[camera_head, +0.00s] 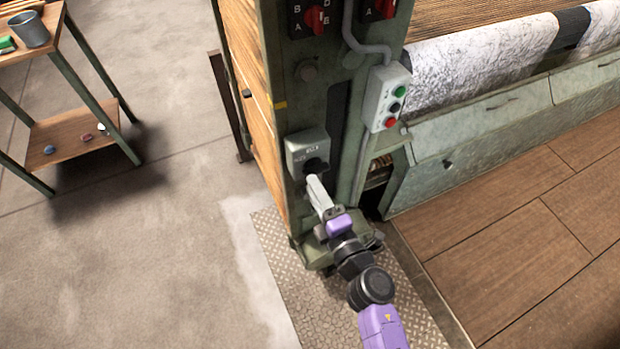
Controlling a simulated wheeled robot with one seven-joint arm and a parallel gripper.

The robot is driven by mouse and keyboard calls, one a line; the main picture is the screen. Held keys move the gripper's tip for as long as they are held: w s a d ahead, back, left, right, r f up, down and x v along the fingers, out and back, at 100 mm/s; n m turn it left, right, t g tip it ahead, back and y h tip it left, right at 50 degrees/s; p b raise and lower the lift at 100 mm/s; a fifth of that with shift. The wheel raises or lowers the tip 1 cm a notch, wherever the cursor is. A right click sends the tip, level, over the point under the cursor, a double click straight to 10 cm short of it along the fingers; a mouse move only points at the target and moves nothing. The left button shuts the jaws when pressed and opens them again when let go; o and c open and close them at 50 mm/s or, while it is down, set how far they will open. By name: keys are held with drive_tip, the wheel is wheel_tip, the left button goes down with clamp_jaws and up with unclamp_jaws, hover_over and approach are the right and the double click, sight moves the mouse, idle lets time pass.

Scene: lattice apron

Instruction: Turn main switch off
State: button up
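The main switch is a grey box (305,146) low on the green machine column, with small lettering and a black rotary knob (314,166) at its lower front. My gripper (312,180) reaches up to the knob from below, its pale fingers pointing at it. The fingertips are at or very close to the knob. The view does not show whether they grip it, and the gap between the fingers cannot be made out. The knob's position against the lettering is not readable.
A grey button box (387,98) with green, black and red buttons sits up and to the right. Red rotary switches (314,18) are at the column top. A shelf table (75,137) stands at left. The concrete floor between is clear.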

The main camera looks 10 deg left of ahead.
drive_tip(key=shift+v, duration=2.2)
drive_tip(key=shift+r, duration=0.15)
drive_tip(key=s+d+r+m+t+h, duration=0.2)
drive_tip(key=s+d+r+m+t, duration=0.15)
drive_tip(key=d+r+m, duration=0.4)
drive_tip(key=s+d+r+m+g+h, duration=0.1)
drive_tip(key=s+d+m+h, duration=0.1)
drive_tip(key=s+d+m, duration=0.3)
drive_tip(key=s+d+r+m+g+h, duration=0.1)
drive_tip(key=s+d+m+h, duration=0.2)
drive_tip(key=s, duration=1.1)
drive_tip(key=s+d+r+m+g+h, duration=0.1)
drive_tip(key=s+d+r+m+h, duration=0.1)
drive_tip(key=s+d+m, duration=0.5)
drive_tip(key=s+m+h, duration=0.1)
drive_tip(key=s+m, duration=0.1)
drive_tip(key=s, duration=0.1)
drive_tip(key=shift+d+g, duration=0.2)
drive_tip(key=shift+g, duration=0.15)
